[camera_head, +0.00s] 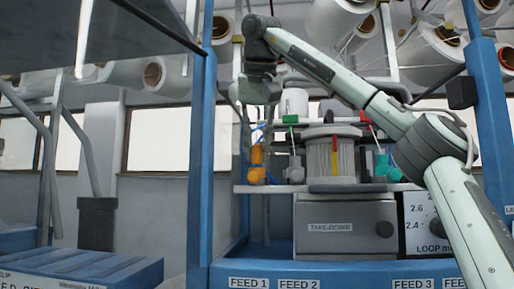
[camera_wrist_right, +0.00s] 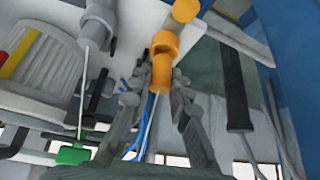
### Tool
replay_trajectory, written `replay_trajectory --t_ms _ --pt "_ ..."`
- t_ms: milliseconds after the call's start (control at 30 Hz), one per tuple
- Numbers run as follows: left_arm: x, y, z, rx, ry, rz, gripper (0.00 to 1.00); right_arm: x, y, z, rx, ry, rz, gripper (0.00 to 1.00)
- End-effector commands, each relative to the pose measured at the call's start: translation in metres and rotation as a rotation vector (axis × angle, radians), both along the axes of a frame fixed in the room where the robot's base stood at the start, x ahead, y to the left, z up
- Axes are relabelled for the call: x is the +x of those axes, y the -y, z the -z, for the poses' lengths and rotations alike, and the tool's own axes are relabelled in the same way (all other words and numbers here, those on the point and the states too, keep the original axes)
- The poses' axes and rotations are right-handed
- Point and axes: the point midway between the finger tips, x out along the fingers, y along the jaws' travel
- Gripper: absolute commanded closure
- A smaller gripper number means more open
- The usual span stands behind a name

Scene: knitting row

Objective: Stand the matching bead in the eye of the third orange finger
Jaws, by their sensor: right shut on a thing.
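My right gripper (camera_head: 258,122) reaches down from above at the left end of the machine's shelf. In the right wrist view its two fingers (camera_wrist_right: 161,82) close on a small orange piece (camera_wrist_right: 162,72), which looks like the orange bead. The piece sits right at an orange finger with a round eye (camera_wrist_right: 165,43); whether it is inside the eye or only touching it, I cannot tell. In the head view the orange parts (camera_head: 257,174) stand just under the gripper. A pale yarn runs past the fingers. My left gripper is not in view.
A grey ribbed cylinder (camera_head: 332,158) with red and yellow marks stands right of the orange parts. A green piece (camera_head: 290,119) and a teal part (camera_head: 382,166) are nearby. A blue post (camera_head: 201,150) rises close on the left. White yarn cones hang above.

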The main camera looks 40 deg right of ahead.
Motion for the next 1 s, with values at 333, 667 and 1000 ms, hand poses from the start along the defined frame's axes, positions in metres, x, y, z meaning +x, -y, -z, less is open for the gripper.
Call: replay_trajectory --t_ms 333,667,1000 --pt "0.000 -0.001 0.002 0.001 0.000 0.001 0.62 0.000 0.000 0.003 0.000 0.000 0.000 0.94" --pt "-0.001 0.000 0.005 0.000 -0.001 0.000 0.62 0.000 0.000 0.008 0.000 0.000 0.000 0.94" --pt "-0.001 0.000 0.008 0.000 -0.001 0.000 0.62 0.000 0.000 0.013 0.000 0.000 0.000 0.94"
